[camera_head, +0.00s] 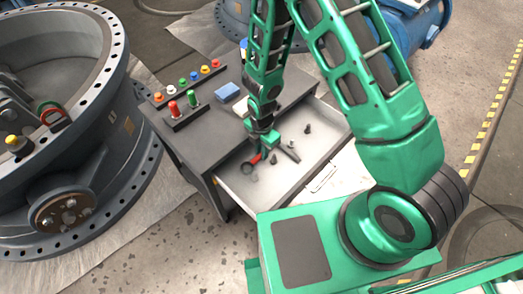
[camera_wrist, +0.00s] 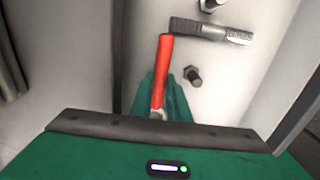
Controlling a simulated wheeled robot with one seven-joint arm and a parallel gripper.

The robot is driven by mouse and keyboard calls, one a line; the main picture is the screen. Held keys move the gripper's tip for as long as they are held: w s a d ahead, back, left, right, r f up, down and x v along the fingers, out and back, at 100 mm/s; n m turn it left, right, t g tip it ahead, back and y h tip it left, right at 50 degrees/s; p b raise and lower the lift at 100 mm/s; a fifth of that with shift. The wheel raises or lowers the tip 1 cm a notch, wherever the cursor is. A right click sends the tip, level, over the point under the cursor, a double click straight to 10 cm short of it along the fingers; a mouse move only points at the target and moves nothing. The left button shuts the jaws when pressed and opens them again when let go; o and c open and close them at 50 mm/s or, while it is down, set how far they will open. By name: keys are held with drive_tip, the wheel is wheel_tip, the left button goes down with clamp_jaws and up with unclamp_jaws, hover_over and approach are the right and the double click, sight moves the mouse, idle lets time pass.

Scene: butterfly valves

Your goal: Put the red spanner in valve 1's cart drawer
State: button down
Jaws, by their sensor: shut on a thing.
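The red spanner (camera_head: 257,159) is held in my gripper (camera_head: 266,148), low over the open cart drawer (camera_head: 240,188). In the wrist view the red handle (camera_wrist: 162,70) sticks out past the green fingers (camera_wrist: 165,100), which are shut on it. The pale drawer floor (camera_wrist: 225,85) lies beneath. I cannot tell whether the spanner touches the floor. Part of the spanner is hidden by the gripper.
The drawer holds a dark tool (camera_wrist: 212,31) and loose bolts (camera_wrist: 192,75). The grey cart top (camera_head: 195,140) carries coloured knobs, red and green pieces and a blue block (camera_head: 227,92). A large flanged valve (camera_head: 70,130) stands at left.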

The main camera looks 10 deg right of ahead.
drive_tip(key=shift+f, duration=0.1)
drive_tip(key=c, duration=1.7)
unclamp_jaws()
wheel_tip(320, 180, up, 12)
drive_tip(key=shift+r, duration=0.1)
